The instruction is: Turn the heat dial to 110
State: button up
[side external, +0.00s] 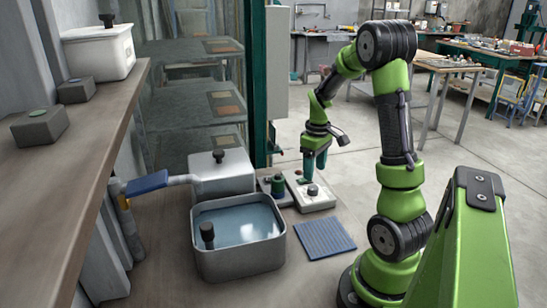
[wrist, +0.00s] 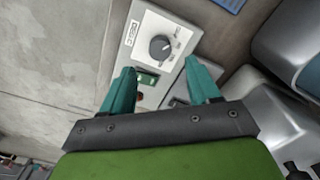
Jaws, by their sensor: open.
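The heat dial (wrist: 160,47) is a dark round knob with a pale pointer on a light grey control box (wrist: 187,20). Small markings ring it, too small to read. In the side external view the dial (side external: 312,190) sits on top of the box (side external: 322,204). My gripper (wrist: 160,77) is open and empty, its two teal fingers apart. In the wrist view the dial lies beyond the fingertips, between their lines. In the side external view my gripper (side external: 314,165) points down above the box, near the dial. A small green display or switch (wrist: 147,79) shows between the fingers.
A metal basin of water (side external: 240,235) with a black-handled object stands left of the box. A blue mat (side external: 325,239) lies in front of it. A shelf (side external: 60,150) runs along the left.

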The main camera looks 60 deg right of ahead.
aim_at(313, 187)
notch_tip(313, 187, down, 6)
jog(key=shift+f, duration=0.25)
jog(key=c, duration=1)
jog(key=shift+c, duration=0.2)
